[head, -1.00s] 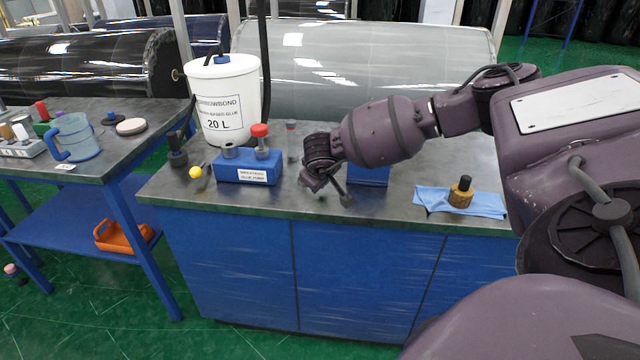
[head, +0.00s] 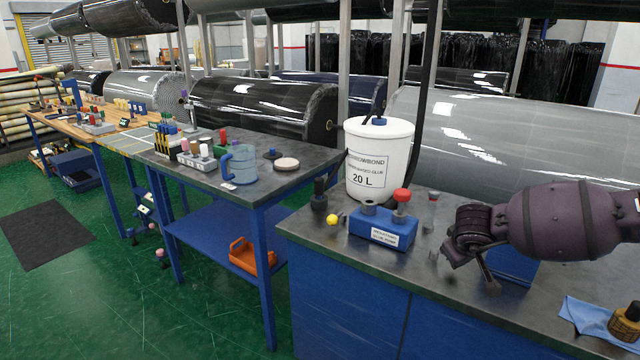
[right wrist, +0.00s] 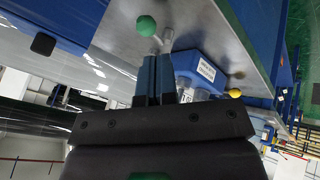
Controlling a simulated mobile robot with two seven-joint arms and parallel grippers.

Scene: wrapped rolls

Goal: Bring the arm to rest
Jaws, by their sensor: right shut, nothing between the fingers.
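My right arm reaches in from the right in the head view. Its gripper (head: 487,272) hangs over the metal-topped bench (head: 440,310), to the right of the blue labelled block (head: 383,229). In the right wrist view its two fingers (right wrist: 155,80) lie close together with nothing between them. The blue block (right wrist: 198,70) shows just beyond them, and a green ball-shaped knob (right wrist: 146,25) lies past the tips. I cannot tell whether the fingertips touch anything. My left gripper is out of view.
A white glue bucket (head: 379,160) stands behind the block, with a yellow ball (head: 332,220) at its left. A second bench (head: 300,178) stands left, and green floor (head: 130,290) is open there.

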